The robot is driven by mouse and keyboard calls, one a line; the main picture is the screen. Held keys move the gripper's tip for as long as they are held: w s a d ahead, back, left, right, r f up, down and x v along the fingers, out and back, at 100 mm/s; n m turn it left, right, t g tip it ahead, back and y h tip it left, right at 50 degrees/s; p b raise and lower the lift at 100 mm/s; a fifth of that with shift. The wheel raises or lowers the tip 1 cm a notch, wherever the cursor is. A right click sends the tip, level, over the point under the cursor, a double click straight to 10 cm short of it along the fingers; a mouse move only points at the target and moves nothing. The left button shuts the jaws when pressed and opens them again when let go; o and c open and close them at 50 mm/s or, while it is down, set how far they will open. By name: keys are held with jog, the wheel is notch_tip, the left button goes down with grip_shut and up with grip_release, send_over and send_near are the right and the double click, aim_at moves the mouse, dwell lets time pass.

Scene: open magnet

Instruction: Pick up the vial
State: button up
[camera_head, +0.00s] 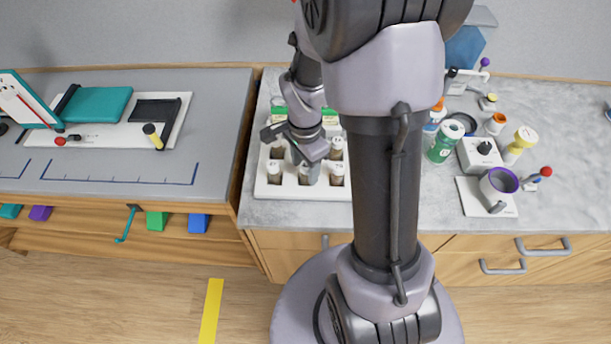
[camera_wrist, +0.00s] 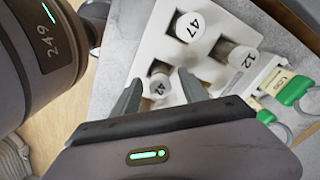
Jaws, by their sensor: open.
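A white rack (camera_head: 272,189) holds several vials with pale round caps. It stands on the grey counter in the head view and shows tilted in the wrist view (camera_wrist: 222,78). My gripper (camera_wrist: 160,76) is open, pointing down at the rack. A vial capped 42 (camera_wrist: 157,87) shows between its two fingers, with no clear grip on it. A vial capped 47 (camera_wrist: 188,27) and a vial capped 12 (camera_wrist: 240,57) sit in nearby holes. In the head view my gripper (camera_head: 307,157) is over the rack's middle and hides part of it. Which vial is meant cannot be told.
Green-topped items (camera_wrist: 293,90) lie beside the rack. To the right in the head view stand a green jar (camera_head: 444,142), a yellow-capped bottle (camera_head: 520,146) and a purple-rimmed mug (camera_head: 499,187). A lower grey desk (camera_head: 215,140) is at left. My arm hides the counter's middle.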

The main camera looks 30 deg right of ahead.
jog(key=shift+r, duration=0.1)
grip_shut()
